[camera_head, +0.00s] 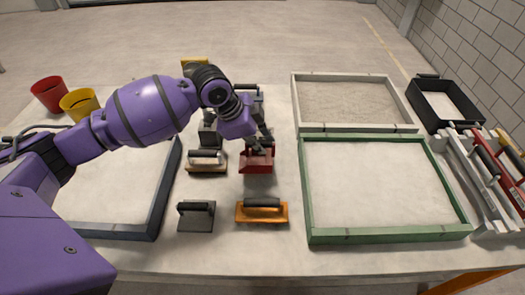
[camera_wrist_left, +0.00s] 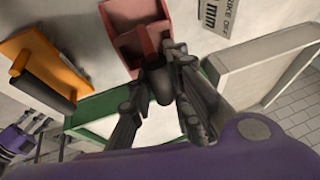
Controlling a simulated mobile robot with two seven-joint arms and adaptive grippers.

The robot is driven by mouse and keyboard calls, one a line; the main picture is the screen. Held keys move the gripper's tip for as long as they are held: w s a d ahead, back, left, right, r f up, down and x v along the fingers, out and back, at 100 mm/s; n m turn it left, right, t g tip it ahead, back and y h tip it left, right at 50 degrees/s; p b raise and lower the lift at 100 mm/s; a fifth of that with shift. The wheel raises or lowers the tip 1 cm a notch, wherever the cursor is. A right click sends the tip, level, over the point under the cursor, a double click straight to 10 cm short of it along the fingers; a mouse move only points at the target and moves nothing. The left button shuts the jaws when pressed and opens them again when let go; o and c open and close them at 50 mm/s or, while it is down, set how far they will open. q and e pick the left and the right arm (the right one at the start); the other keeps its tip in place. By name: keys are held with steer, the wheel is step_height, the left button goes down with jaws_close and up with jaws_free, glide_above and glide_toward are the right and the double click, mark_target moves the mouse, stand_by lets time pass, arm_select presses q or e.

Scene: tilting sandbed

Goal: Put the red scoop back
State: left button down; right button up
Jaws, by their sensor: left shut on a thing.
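The red scoop (camera_head: 257,162) is in the middle of the head view, between the brown-bladed float and the green frame. It shows large at the top of the left wrist view (camera_wrist_left: 137,32), open side and handle toward my fingers. My left gripper (camera_head: 259,141) reaches down from behind it and is shut on its handle; its dark fingers also show in the left wrist view (camera_wrist_left: 160,88). I cannot tell whether the scoop touches the table. My right gripper is not clearly seen.
An orange float (camera_head: 262,213), a grey tool (camera_head: 196,217) and a brown float (camera_head: 206,168) lie close by. A green frame (camera_head: 386,237) and a white frame (camera_head: 409,101) stand right, a dark frame (camera_head: 150,222) left. A black tray (camera_head: 425,112) is at far right.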

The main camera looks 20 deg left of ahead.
mark_target(262, 162)
arm_select(q)
steer(key=shift+w+d+f, duration=0.3)
steer(key=shift+w+f, duration=0.15)
steer(key=shift+f, duration=1.65)
steer(key=shift+d+f, duration=0.1)
steer(key=c, duration=1.6)
jaws_free()
steer(key=v, duration=1.2)
steer(key=shift+p, duration=0.3)
